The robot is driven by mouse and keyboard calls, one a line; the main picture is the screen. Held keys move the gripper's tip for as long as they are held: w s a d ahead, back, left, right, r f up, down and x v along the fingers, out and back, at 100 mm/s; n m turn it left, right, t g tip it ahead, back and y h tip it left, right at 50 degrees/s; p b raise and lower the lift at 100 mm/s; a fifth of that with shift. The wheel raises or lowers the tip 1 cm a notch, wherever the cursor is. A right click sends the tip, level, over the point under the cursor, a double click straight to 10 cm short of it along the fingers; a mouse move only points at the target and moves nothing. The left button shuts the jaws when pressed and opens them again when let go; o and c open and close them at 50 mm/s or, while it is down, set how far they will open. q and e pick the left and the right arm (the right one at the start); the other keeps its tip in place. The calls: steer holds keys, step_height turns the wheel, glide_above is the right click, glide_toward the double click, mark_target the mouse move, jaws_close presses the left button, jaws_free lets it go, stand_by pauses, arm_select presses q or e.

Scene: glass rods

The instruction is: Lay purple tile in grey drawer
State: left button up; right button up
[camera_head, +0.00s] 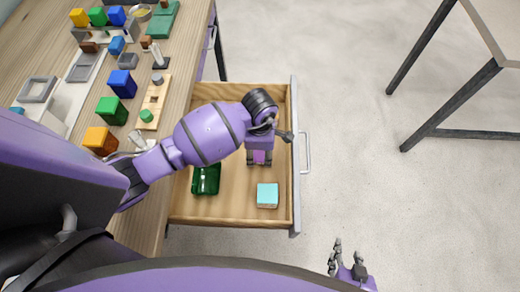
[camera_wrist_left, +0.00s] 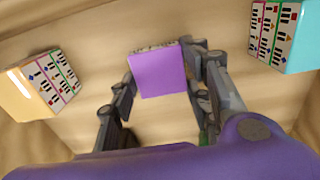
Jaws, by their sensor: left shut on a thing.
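A purple tile (camera_wrist_left: 158,72) sits between the fingers of my left gripper (camera_wrist_left: 162,88), which is shut on it. In the head view my left gripper (camera_head: 259,162) points down inside the open drawer, over its wooden floor, with a purple patch of the tile (camera_head: 259,156) showing between the fingers. The drawer (camera_head: 295,170) has a grey front with a handle on its right side. I cannot tell whether the tile touches the drawer floor. My right gripper (camera_head: 347,262) is low in the head view, outside the drawer, empty with its fingers apart.
In the drawer lie a cyan-topped cube (camera_head: 267,194) and a dark green tray (camera_head: 206,180). The wrist view also shows a cream-orange block (camera_wrist_left: 38,88) with a patterned side. Several coloured blocks stand on the wooden table (camera_head: 185,75) at left. Another table (camera_head: 500,25) stands at upper right.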

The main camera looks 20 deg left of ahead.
mark_target(260, 154)
arm_select(q)
steer(key=shift+r, duration=0.1)
steer(key=o, duration=1.3)
steer(key=shift+f, duration=0.2)
step_height(260, 154, up, 12)
steer(key=shift+r+p, duration=0.2)
steer(key=shift+p, duration=0.2)
